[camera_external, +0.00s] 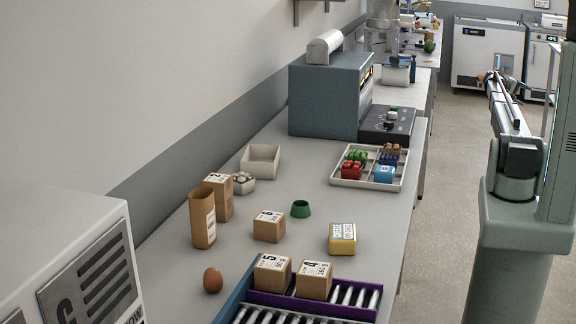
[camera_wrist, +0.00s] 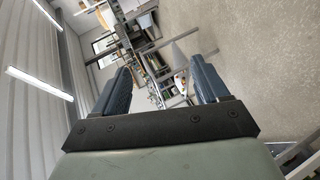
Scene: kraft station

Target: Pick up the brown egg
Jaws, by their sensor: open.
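The brown egg (camera_external: 213,280) stands on the grey bench near the lower left of the external view, between the white machine and the roller tray. Nothing touches it. My gripper (camera_wrist: 165,82) shows in the wrist view with its two dark fingers apart and nothing between them. In the external view my arm is at the far right, beyond the bench's right edge and far from the egg. The gripper's fingers are hard to make out there. The egg does not show in the wrist view.
Boxes 5 (camera_external: 272,273) and 4 (camera_external: 314,280) sit on the roller tray (camera_external: 352,310) right of the egg. A brown paper bag (camera_external: 203,218) stands behind it. A white machine (camera_external: 70,255) is at left. A yellow box (camera_external: 342,239) and green ring (camera_external: 300,209) stand further back.

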